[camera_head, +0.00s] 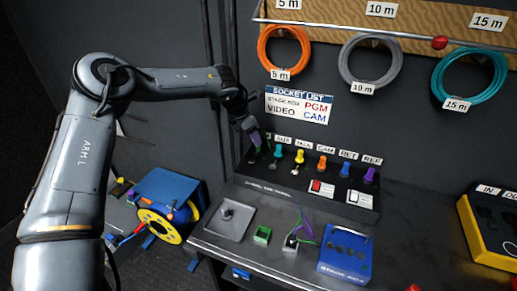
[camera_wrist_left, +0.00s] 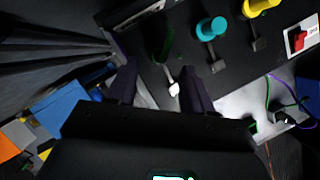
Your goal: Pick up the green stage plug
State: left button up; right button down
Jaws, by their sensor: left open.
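The green stage plug (camera_wrist_left: 167,42) shows as a dark green shape at the left end of the plug row in the left wrist view. It lies just beyond my left gripper's fingers, and I see no contact. My left gripper (camera_wrist_left: 160,84) is open, with a dark finger on each side and a small pale lever below the plug showing between them. In the head view my left gripper (camera_head: 255,139) is at the left end of the black socket panel (camera_head: 255,180). There it hides most of the green plug.
To the right stand a teal plug (camera_head: 278,151), a yellow plug (camera_head: 299,156), an orange plug (camera_head: 321,163) and others. Below are a grey tray (camera_head: 213,228), a small green box (camera_head: 262,235) and a blue box (camera_head: 345,255). A cable reel (camera_head: 165,220) stands left.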

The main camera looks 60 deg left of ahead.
pick_arm(q)
jog(key=b+x, duration=0.1)
jog(key=x, duration=0.2)
jog(key=shift+w+a+f, duration=0.1)
jog(key=shift+f, duration=0.15)
jog(key=shift+w+f+b, duration=0.3)
jog(key=shift+f+b, duration=0.1)
jog(key=shift+f, duration=0.2)
grip_shut()
jog(key=shift+r, duration=0.2)
